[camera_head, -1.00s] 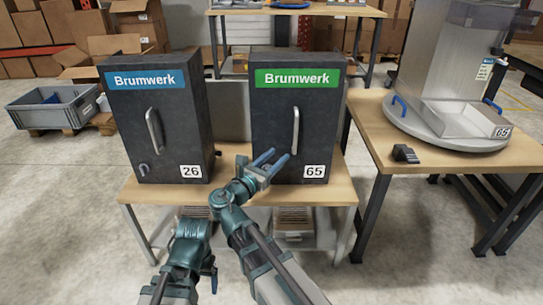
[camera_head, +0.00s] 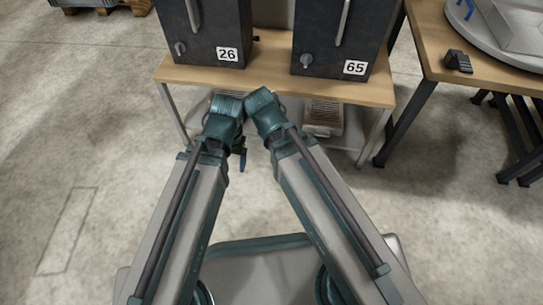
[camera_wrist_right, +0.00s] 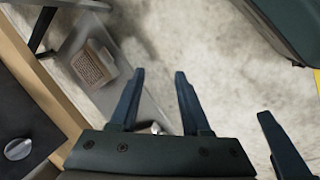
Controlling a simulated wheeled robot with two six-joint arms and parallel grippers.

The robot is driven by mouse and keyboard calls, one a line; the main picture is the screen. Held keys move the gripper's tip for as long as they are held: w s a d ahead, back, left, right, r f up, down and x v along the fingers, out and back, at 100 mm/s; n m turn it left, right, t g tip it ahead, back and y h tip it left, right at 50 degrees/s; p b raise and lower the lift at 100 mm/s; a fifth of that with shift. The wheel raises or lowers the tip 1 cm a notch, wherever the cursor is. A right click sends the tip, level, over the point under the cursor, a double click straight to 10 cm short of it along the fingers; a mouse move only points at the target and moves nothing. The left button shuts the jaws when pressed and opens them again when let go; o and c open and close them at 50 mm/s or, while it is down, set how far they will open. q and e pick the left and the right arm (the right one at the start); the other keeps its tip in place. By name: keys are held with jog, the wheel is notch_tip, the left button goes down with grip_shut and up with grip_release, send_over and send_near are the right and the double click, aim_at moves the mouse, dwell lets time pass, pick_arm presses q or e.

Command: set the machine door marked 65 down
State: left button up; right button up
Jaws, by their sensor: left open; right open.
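The dark machine marked 65 (camera_head: 338,45) stands on a wooden table, its top cut off by the picture edge. Its door looks shut, with a long upright handle (camera_head: 343,22) and a grey knob (camera_head: 306,61) at lower left. My left gripper (camera_head: 242,158) shows as blue fingers below my wrists, in front of and below the table edge, empty. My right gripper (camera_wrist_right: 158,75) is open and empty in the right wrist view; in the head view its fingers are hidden. A dark machine front with a round knob (camera_wrist_right: 18,149) shows there too, its number out of view.
A similar machine marked 26 (camera_head: 205,35) stands to the left on the same table (camera_head: 270,75). A vented box (camera_head: 323,118) sits on the lower shelf. At right, another table (camera_head: 430,35) holds a small black object (camera_head: 458,61) and a round grey base with a tray.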

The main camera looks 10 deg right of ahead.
jog(key=s+a+m+y, duration=0.1)
jog(key=s+a, duration=0.1)
jog(key=s+a+f+m+g+y, duration=0.1)
jog(key=a, duration=0.1)
jog(key=shift+s+a+m, duration=0.1)
jog(key=shift+s+m, duration=0.2)
jog(key=shift+s, duration=0.05)
notch_tip(320, 180, up, 41)
jog(key=p, duration=4.1)
jog(key=shift+r, duration=0.15)
